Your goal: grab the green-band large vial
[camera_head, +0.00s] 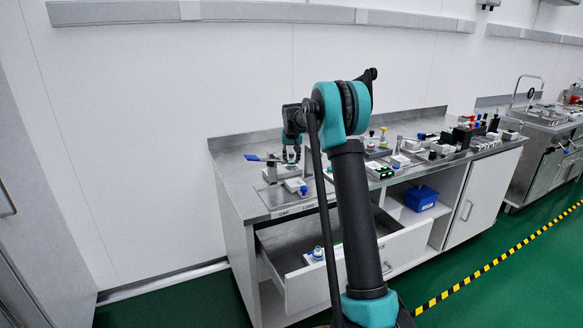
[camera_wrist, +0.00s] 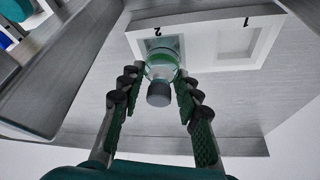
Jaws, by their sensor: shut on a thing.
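The green-band large vial (camera_wrist: 162,66) is clear with a green band and a grey cap. It stands at the slot marked 2 of a white two-slot holder (camera_wrist: 262,42) in the wrist view. My gripper (camera_wrist: 162,80) has a finger on each side of the vial and is shut on it. In the head view my gripper (camera_head: 291,160) is low over the left part of the bench, and the vial is too small there to make out clearly. I cannot tell whether the vial is still seated in the slot. The slot marked 1 looks empty.
A small white block with a blue part (camera_head: 296,186) lies close to my gripper on the bench (camera_head: 235,182). An open drawer (camera_head: 290,262) below holds a blue-topped item (camera_head: 318,253). Several racks and bottles crowd the bench to the right. A blue bin (camera_head: 420,198) sits on the shelf.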

